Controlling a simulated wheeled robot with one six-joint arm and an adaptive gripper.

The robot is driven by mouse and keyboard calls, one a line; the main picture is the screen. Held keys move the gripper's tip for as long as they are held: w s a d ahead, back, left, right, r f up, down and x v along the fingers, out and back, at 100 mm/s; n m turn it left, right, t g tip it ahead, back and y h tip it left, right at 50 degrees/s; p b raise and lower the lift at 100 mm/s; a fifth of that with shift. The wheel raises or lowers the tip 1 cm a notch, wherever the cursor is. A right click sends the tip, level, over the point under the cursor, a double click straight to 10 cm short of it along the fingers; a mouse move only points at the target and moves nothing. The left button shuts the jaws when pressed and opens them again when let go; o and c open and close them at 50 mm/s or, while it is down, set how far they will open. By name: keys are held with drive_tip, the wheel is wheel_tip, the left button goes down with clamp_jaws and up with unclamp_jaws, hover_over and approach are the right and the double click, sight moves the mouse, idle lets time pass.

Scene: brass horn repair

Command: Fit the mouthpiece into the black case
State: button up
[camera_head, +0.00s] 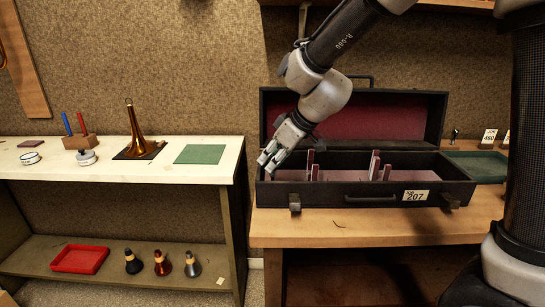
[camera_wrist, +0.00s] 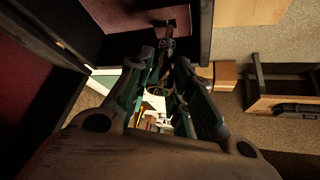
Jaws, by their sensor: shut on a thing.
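The black case (camera_head: 345,198) stands open on the right-hand wooden bench, with its red-lined lid (camera_head: 375,118) raised at the back. Upright dividers (camera_head: 375,165) split its inside. My gripper (camera_head: 268,163) points down and left at the case's left end, near the top of the left wall. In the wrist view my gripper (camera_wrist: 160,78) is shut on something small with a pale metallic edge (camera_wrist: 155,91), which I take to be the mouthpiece. The fingers hide most of it, and its tilt cannot be told. In the head view it cannot be made out.
A paper tag reading 207 (camera_head: 416,195) is on the case's front. Left is a pale bench with a brass bell (camera_head: 134,135), a green mat (camera_head: 200,154) and a wooden tool block (camera_head: 80,142). Its lower shelf holds a red tray (camera_head: 80,259) and several cone-shaped mutes (camera_head: 162,264).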

drive_tip(key=shift+f, duration=1.45)
drive_tip(key=o, duration=1)
drive_tip(key=shift+o, duration=0.2)
drive_tip(key=shift+f, duration=0.1)
drive_tip(key=v, duration=1.2)
